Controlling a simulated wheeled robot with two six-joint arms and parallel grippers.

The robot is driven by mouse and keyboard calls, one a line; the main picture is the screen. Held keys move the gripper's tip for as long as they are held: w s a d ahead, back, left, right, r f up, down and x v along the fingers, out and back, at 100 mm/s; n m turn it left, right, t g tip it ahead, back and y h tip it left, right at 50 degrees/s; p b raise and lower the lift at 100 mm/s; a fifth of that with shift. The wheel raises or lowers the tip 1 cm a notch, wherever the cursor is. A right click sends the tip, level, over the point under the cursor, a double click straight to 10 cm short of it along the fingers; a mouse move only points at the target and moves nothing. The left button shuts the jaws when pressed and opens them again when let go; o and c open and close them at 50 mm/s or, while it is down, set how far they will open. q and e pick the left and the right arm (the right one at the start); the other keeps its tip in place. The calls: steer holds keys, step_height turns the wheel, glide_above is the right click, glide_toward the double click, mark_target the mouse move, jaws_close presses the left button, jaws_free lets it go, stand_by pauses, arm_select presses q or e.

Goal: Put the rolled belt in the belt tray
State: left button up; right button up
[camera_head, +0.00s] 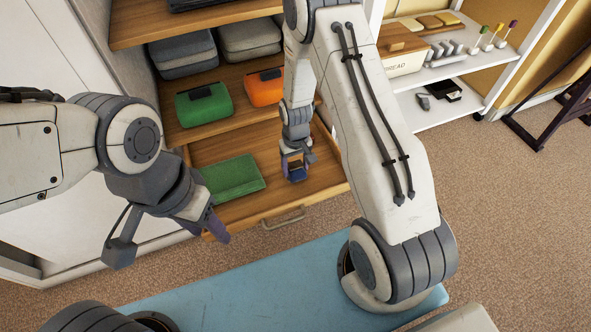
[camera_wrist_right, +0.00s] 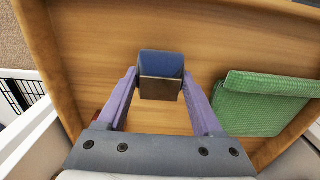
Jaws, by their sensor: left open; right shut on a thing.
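The rolled belt (camera_head: 297,174) is a small dark blue roll with a dark, shiny front face. It also shows in the right wrist view (camera_wrist_right: 161,72). My right gripper (camera_head: 294,161) is shut on it, with a purple finger on each side, over the wooden pull-out tray (camera_head: 276,205). In the right wrist view bare wood (camera_wrist_right: 110,25) lies below the belt; I cannot tell whether the belt touches it. A green woven piece (camera_head: 232,178) lies in the tray's left part. My left gripper (camera_head: 212,212) is open near the tray's front left corner, partly hidden by its own wrist.
Shelves above the tray hold a green case (camera_head: 204,104), an orange case (camera_head: 264,87) and grey folded bundles (camera_head: 184,55). A white shelf unit (camera_head: 440,68) stands at the right. The tray's front handle (camera_head: 283,218) sticks out. Carpet (camera_head: 500,220) is clear at the right.

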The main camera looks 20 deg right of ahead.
steer(key=shift+f, duration=0.35)
steer(key=shift+f, duration=0.15)
steer(key=o, duration=1.3)
